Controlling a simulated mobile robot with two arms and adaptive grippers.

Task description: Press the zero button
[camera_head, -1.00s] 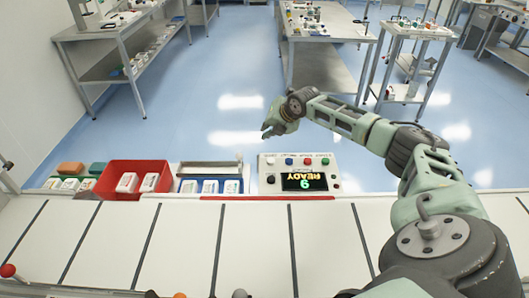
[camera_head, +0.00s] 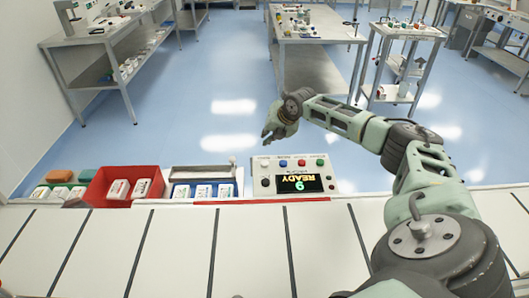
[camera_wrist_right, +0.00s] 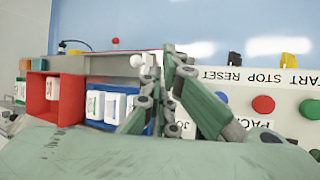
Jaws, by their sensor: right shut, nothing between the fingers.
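In the wrist view, upside-down RESET, STOP and START labels sit by the blue, red and green buttons; I cannot read a zero label. My right gripper (camera_head: 266,137) is shut and empty, apart from the panel and beyond its white-button end. My left gripper is out of view.
A red bin (camera_head: 96,190) with white packs and a blue tray (camera_head: 175,190) with white packs stand left of the panel. Green and orange blocks (camera_head: 74,176) lie farther left. The striped white bench (camera_head: 250,240) is clear in front. Workbenches stand farther back.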

